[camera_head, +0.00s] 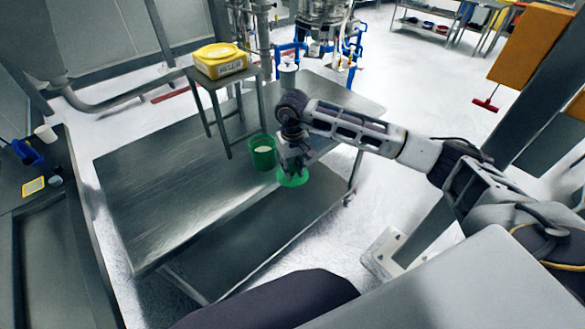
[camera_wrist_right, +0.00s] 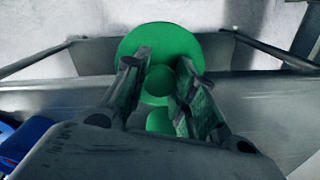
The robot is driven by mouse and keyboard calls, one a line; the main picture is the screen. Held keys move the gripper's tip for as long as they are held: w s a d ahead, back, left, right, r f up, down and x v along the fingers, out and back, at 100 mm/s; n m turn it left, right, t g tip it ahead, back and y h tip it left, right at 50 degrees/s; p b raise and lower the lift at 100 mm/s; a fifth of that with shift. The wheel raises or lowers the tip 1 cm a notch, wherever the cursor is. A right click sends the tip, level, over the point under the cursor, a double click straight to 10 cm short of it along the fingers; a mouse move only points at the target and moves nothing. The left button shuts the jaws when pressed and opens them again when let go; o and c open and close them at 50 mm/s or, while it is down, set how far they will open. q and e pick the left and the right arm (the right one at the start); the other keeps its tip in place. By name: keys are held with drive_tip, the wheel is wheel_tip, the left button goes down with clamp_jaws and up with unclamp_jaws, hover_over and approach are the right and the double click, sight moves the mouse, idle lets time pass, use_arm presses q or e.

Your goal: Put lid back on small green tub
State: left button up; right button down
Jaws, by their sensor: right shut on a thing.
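The small green tub (camera_head: 262,152) stands open and upright on the metal table, with pale contents showing inside. The round green lid (camera_head: 293,178) is just right of the tub and nearer to me, under my right gripper (camera_head: 291,166). In the right wrist view the lid (camera_wrist_right: 183,43) is a flat disc with a round knob between the fingers. My right gripper (camera_wrist_right: 160,78) is shut on the lid. The lid looks to be near the table's front edge; I cannot tell its height. My left gripper is not in view.
The metal table (camera_head: 165,205) has free room left of the tub. A small stand (camera_head: 205,85) behind the tub carries a yellow container (camera_head: 219,62). A dark bench (camera_head: 50,240) is at the left.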

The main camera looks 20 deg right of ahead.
drive_tip(key=shift+s+d, duration=0.15)
drive_tip(key=shift+d, duration=0.2)
drive_tip(key=shift+a+r+p, duration=0.15)
drive_tip(key=shift+r+p, duration=0.3)
drive_tip(key=shift+r, duration=0.2)
drive_tip(key=shift+w+a+r+p, duration=0.25)
drive_tip(key=shift+a+r+p, duration=0.1)
drive_tip(key=shift+r+p, duration=0.3)
drive_tip(key=s+a+r+m+p, duration=0.1)
drive_tip(key=r+m, duration=0.4)
drive_tip(key=m, duration=0.6)
drive_tip(key=a+r+m+p, duration=0.4)
drive_tip(key=r+m, duration=0.1)
drive_tip(key=m, duration=0.6)
drive_tip(key=shift+s+a, duration=0.25)
drive_tip(key=shift+s, duration=0.1)
drive_tip(key=shift+r+m, duration=0.1)
drive_tip(key=shift+m, duration=0.5)
